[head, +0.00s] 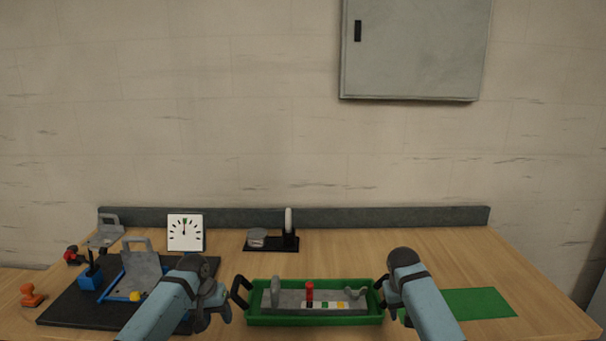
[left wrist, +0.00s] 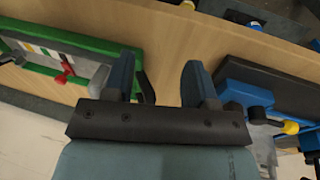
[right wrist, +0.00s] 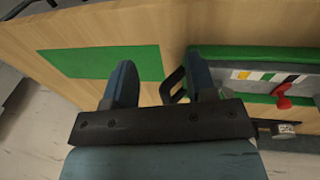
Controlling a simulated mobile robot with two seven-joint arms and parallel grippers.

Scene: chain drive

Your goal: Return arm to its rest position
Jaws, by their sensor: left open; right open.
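My left gripper (head: 222,302) is over the table between the black base plate and the green tray. In the left wrist view its two fingers (left wrist: 160,80) stand apart with nothing between them. My right gripper (head: 388,297) is by the right end of the green tray (head: 315,320). In the right wrist view its fingers (right wrist: 160,85) are also apart and empty; the tray's black handle (right wrist: 172,88) shows beside and partly behind one finger. The tray holds a grey fixture (head: 290,299) with a red handle (head: 309,292) and coloured patches.
A black plate (head: 62,313) with blue parts and a grey bracket (head: 142,272) lies at left. A white dial (head: 185,232) and a black stand (head: 270,246) are behind. A green mat (head: 480,303) lies bare at right. The back table is mostly clear.

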